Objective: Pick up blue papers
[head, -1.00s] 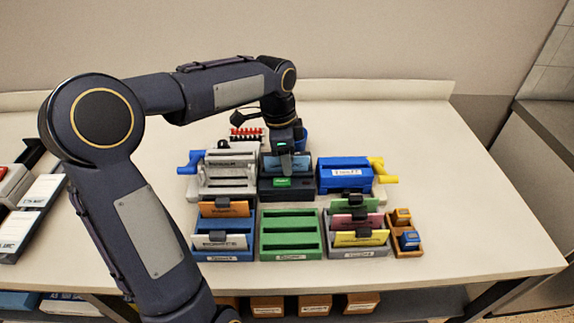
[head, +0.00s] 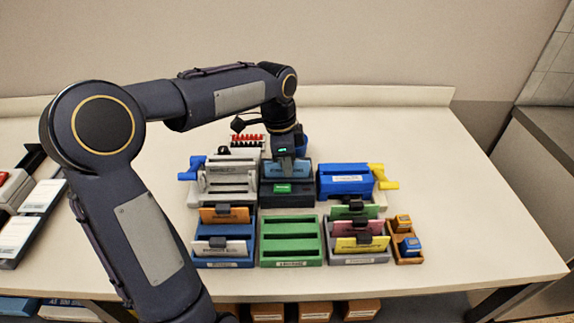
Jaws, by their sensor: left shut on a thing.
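The blue papers (head: 302,169) stand upright at the dark device (head: 287,198) with a green display, in the middle of the table. My left gripper (head: 285,160) reaches down from above and is shut on the blue papers at their top edge. The gripper hides part of the papers, and I cannot tell whether their lower edge is still in the device's slot. My right gripper is not in view.
A grey device (head: 228,182) and a blue device (head: 345,181) flank the dark one. In front stand a blue rack (head: 224,262), an empty green rack (head: 291,240) and a grey rack (head: 357,259) with coloured papers. A wooden stamp box (head: 409,258) is at right. The table's right side is clear.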

